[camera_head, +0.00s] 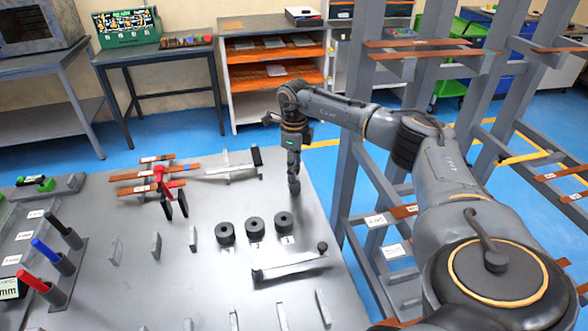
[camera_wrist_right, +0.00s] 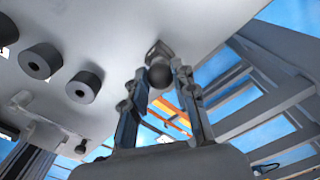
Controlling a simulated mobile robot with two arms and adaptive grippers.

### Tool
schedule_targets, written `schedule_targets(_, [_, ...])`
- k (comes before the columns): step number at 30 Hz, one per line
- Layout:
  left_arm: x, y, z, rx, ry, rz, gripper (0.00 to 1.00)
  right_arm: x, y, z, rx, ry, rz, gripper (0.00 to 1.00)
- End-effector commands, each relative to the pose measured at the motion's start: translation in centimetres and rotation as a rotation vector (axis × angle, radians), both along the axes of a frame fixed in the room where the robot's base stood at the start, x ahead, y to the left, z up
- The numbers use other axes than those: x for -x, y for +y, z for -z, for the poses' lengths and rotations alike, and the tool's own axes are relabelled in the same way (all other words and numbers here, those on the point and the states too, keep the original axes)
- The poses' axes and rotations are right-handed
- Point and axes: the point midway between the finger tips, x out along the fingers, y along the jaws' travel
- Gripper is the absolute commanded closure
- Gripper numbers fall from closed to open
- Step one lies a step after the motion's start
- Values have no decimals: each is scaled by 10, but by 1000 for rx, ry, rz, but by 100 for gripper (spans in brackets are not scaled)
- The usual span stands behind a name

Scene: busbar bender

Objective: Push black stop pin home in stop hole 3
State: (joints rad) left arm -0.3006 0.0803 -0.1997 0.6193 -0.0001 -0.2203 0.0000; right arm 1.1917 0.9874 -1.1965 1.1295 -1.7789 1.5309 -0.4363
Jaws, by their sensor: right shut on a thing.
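My right gripper (camera_head: 293,187) points down over the right part of the grey bench top, behind the black rollers. In the right wrist view its two fingers (camera_wrist_right: 163,85) are on either side of a dark round head (camera_wrist_right: 160,76), which appears to be the black stop pin. A small grey block (camera_wrist_right: 157,50) shows right beside that head. The pin's lower part and any hole under it are hidden, so I cannot tell how deep it sits. Stop hole 3 cannot be made out. My left gripper is not in view.
Three black rollers (camera_head: 255,226) stand in front of the gripper. A lever with a black knob (camera_head: 322,247) lies nearer. A rack at left holds red, blue and black handles (camera_head: 45,250). Copper bars (camera_head: 155,174) and a red-handled tool (camera_head: 162,180) are at back left.

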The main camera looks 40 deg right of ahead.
Motion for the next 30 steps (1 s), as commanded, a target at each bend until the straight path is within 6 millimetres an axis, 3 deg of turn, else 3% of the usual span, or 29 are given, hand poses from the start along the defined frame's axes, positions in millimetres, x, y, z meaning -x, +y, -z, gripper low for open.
schedule_targets(30, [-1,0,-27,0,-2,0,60,0,0,-33,1,-1,0,100])
